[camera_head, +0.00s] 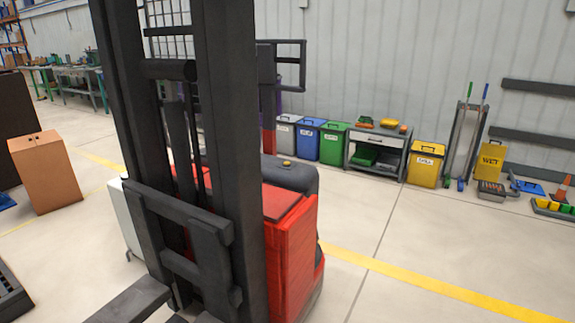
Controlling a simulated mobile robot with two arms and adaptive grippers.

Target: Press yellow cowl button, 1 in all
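A red and dark grey pallet stacker (292,245) stands in the middle of the view, with its black mast (232,130) towards me. On top of its dark grey cowl (290,176) is a small yellow spot, which looks like the yellow cowl button (286,163). It shows just right of the mast. I cannot tell from this distance whether it is pressed in. Neither of my grippers is in view, and nothing is seen touching the button.
The forks (130,300) stick out low towards me. An orange-brown box (45,172) stands on the left. Bins, including a yellow one (426,163), and a grey cart (377,150) line the back wall. The floor right of the stacker is clear, crossed by a yellow line (440,285).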

